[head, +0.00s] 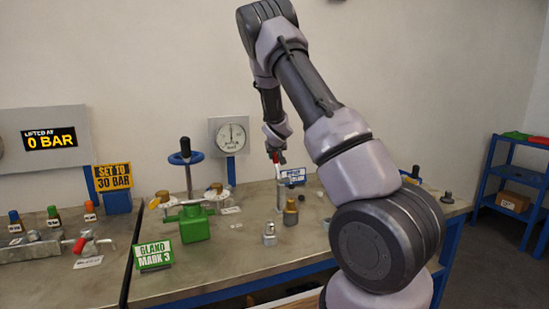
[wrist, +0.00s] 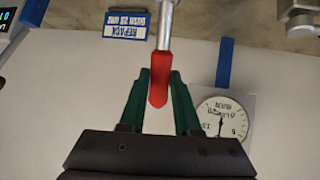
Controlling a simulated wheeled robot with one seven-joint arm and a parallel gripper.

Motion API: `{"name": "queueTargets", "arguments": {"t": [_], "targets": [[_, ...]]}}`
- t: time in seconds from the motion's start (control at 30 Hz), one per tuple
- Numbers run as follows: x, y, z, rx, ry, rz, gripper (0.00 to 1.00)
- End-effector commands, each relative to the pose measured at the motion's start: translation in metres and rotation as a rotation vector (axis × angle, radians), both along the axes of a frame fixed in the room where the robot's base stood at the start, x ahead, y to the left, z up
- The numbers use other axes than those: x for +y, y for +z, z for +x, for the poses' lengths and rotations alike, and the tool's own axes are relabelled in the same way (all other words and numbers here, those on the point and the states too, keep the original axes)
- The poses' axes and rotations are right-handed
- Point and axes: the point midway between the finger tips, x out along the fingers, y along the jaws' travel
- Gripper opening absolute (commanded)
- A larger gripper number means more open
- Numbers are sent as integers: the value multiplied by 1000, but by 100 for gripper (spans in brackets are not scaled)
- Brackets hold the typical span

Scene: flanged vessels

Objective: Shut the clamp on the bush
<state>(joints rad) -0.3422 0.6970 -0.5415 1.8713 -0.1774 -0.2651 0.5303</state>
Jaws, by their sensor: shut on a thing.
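The red-tipped lever (wrist: 160,88) shows in the wrist view, its metal rod running up out of the top of the picture. My gripper (wrist: 161,80) has its two green fingers closed on either side of the red grip. In the head view my gripper (head: 276,152) is above the middle of the bench, at the red grip of an upright lever. Below it stands a grey metal post (head: 280,195), which seems to be part of the clamp. A brass-topped fitting (head: 290,213) stands close beside the post. I cannot tell which piece is the bush, and the clamp's jaw is not clear.
A green valve body (head: 195,226) and a blue handwheel (head: 186,158) stand left of the post. A small metal fitting (head: 269,234) is in front. A gauge (head: 231,134) is behind, also in the wrist view (wrist: 222,117). My arm hides part of the bench's right side.

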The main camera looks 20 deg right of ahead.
Motion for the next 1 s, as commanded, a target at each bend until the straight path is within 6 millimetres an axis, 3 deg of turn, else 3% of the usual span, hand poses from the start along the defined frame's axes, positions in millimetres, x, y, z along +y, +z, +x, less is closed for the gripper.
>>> {"name": "queueTargets", "arguments": {"t": [0.5,0.53,0.6,1.0], "targets": [[0,0,-2,-19,1,0,0],[0,0,-2,-19,1,0,39],[0,0,-2,-18,1,0,62],[2,4,-6,-18,1,0,62]]}}
